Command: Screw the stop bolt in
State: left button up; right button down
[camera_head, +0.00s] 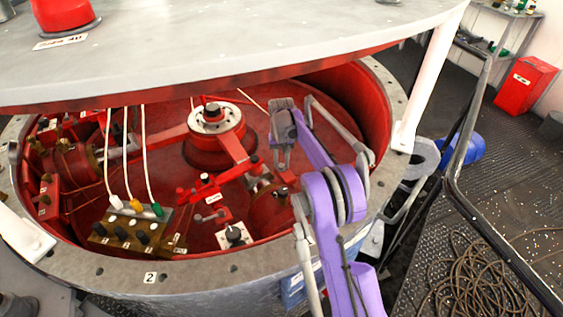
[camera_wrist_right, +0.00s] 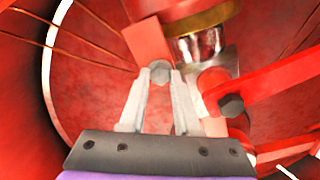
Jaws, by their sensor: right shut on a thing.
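My right gripper (camera_head: 282,162) reaches down into the round red housing at the end of my purple arm. In the right wrist view its two pale fingers (camera_wrist_right: 162,84) are closed around a grey hex-headed bolt (camera_wrist_right: 159,72), which looks like the stop bolt. The head sits between the fingertips, in front of a red bar. How deep its thread sits is hidden. In the head view the bolt cannot be made out behind the fingers. My left gripper is not in view.
Another hex bolt (camera_wrist_right: 231,105) sits on a red lever just right of the fingers. A red hub (camera_head: 213,125) and a terminal block (camera_head: 130,228) with cables are inside the housing. The grey lid (camera_head: 200,55) overhangs it. A white post (camera_head: 428,85) stands at right.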

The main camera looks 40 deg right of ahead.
aim_at(282, 165)
jog(key=c, duration=0.6)
grip_release()
notch_tip(282, 165, up, 11)
jog(key=shift+f+p, duration=0.1)
jog(key=shift+p, duration=0.35)
